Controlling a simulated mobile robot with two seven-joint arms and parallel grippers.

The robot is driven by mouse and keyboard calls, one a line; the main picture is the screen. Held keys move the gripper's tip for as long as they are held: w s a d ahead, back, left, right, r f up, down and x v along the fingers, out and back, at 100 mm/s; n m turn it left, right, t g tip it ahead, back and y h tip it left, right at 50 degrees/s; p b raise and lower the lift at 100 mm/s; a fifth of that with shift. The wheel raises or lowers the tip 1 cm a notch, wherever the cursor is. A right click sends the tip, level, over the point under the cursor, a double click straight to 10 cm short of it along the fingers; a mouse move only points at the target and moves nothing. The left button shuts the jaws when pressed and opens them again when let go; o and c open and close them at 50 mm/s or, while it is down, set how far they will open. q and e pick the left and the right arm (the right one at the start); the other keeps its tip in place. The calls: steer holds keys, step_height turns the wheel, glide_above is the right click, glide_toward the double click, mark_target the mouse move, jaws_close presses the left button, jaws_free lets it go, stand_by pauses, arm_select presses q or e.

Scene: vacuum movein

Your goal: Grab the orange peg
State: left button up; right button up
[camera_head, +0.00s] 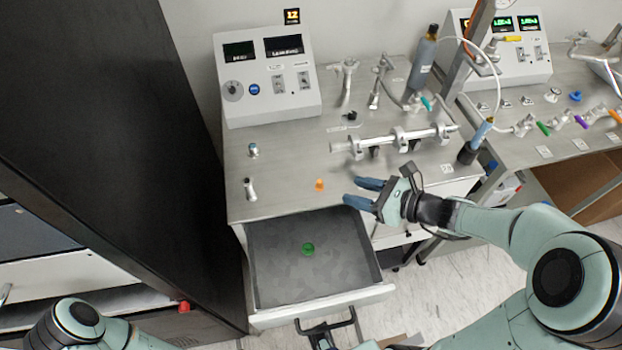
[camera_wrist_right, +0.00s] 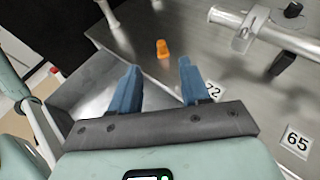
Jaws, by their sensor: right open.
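The orange peg (camera_head: 319,185) stands on the grey metal bench top (camera_head: 275,203), near its front edge and just behind the open drawer. In the right wrist view the orange peg (camera_wrist_right: 162,48) lies beyond the fingertips, roughly midway between them. My right gripper (camera_head: 354,192) is open and empty, with its blue fingers pointing left, a little to the right of the peg and apart from it. The fingers also show in the right wrist view (camera_wrist_right: 160,72). My left arm enters at the lower left; dark and teal parts at the bottom edge leave its gripper's state unclear.
The open drawer (camera_head: 275,292) holds a green round item (camera_head: 308,249). Two small fittings (camera_head: 250,189) stand left of the peg. A control box (camera_head: 268,77) stands at the back; a tall black cabinet (camera_head: 95,130) is left.

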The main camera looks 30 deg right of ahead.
mark_target(320, 181)
steer(key=x, duration=1.1)
steer(key=shift+w+f+b, duration=0.2)
steer(key=shift+w+b, duration=0.1)
steer(key=shift+b, duration=0.05)
jaws_close()
